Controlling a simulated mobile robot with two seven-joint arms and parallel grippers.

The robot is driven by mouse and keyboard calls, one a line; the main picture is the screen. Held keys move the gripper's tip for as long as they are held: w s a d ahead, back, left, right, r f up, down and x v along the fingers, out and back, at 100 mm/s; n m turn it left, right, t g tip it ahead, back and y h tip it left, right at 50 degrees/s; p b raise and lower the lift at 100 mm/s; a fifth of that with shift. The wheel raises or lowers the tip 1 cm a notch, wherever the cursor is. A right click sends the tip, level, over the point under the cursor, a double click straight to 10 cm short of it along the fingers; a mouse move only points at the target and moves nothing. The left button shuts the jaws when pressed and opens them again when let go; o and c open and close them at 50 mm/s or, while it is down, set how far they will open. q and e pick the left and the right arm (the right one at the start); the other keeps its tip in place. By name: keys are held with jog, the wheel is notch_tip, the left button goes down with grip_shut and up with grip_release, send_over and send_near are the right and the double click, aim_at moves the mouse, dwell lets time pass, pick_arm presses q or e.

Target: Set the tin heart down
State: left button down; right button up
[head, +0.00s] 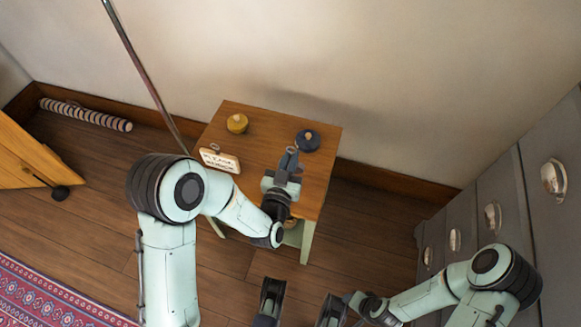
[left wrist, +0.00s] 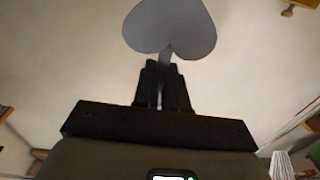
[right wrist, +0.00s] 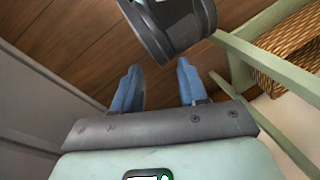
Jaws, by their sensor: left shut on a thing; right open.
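The tin heart (left wrist: 170,27) is a flat grey plate in the left wrist view, its point down between my left fingertips. My left gripper (left wrist: 163,70) is shut on that point, with the lobes beyond the fingers. In the head view my left gripper (head: 290,160) is over the right part of the small wooden table (head: 262,120); the heart is hard to make out there. I cannot tell whether the heart touches the tabletop. My right gripper (right wrist: 157,75) is open and empty, low and away from the tabletop.
On the table are a mustard-coloured knobbed thing (head: 237,123), a dark blue round thing (head: 307,141) close to my left gripper, and a lettered sign (head: 220,160) at the left edge. Grey drawers (head: 480,200) stand at right. A wicker basket (right wrist: 285,50) is beside the green table frame.

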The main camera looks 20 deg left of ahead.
pick_arm(q)
notch_tip(320, 180, down, 4)
jog(key=shift+b, duration=0.5)
pick_arm(e)
jog(key=shift+w+d+f+t, duration=0.15)
jog(key=shift+w+d+f, duration=0.15)
jog(key=shift+w, duration=0.15)
jog(key=shift+w+d+f+t, duration=0.15)
jog(key=shift+w+f, duration=0.15)
jog(key=shift+w, duration=0.1)
pick_arm(q)
jog(key=shift+f, duration=0.25)
jog(key=c, duration=1.2)
grip_release()
pick_arm(e)
jog(key=shift+w+d+f, duration=0.1)
jog(key=shift+w+f, duration=0.05)
jog(key=shift+w, duration=0.05)
pick_arm(q)
jog(key=shift+r, duration=0.15)
